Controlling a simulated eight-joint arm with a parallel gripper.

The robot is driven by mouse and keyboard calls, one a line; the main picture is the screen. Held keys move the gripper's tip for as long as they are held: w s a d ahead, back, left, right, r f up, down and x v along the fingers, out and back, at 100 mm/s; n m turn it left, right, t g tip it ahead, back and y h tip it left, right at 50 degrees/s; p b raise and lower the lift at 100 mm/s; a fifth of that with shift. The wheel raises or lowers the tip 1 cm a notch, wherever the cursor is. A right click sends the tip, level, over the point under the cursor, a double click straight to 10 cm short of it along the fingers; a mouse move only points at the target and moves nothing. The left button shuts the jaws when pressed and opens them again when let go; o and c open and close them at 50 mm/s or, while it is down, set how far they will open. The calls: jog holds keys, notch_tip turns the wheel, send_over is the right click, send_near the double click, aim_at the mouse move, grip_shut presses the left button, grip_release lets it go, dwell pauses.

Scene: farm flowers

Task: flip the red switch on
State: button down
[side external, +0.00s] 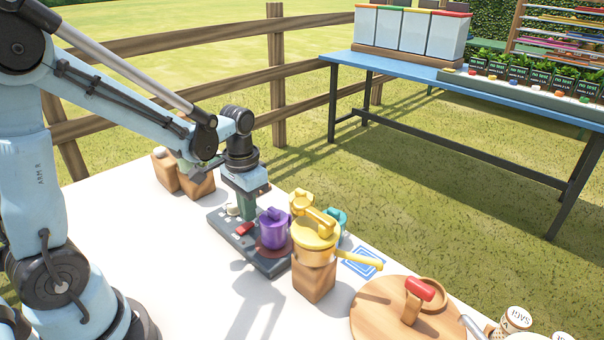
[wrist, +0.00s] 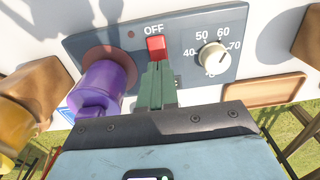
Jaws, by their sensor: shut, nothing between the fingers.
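The red switch (wrist: 156,47) sits on a dark grey control panel (wrist: 112,40), just below the printed word OFF in the wrist view. In the side view the red switch (side external: 244,229) shows on the panel (side external: 266,265) beside a purple pitcher. My gripper (wrist: 157,68) is shut and empty, its green fingertips right at the switch's near edge. I cannot tell whether they touch it. In the side view my gripper (side external: 247,216) points down over the panel, just behind the switch.
A purple pitcher (side external: 273,230) stands on the panel's round reddish plate. A white dial (wrist: 213,58) is on the other side of the switch. A yellow pot (side external: 314,236) on a wooden block (side external: 314,280) stands close by. The white tabletop (side external: 180,270) left of the panel is clear.

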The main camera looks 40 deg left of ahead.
aim_at(249, 226)
jog(key=shift+f, duration=0.7)
dwell(0.4)
jog(key=shift+r, duration=3.5)
jog(key=s+d+r+t, duration=0.3)
jog(key=s+d+t, duration=0.1)
jog(key=t, duration=0.3)
jog(key=shift+s+d+r, duration=0.15)
jog(key=shift+s+d, duration=0.05)
jog(key=shift+d, duration=0.7)
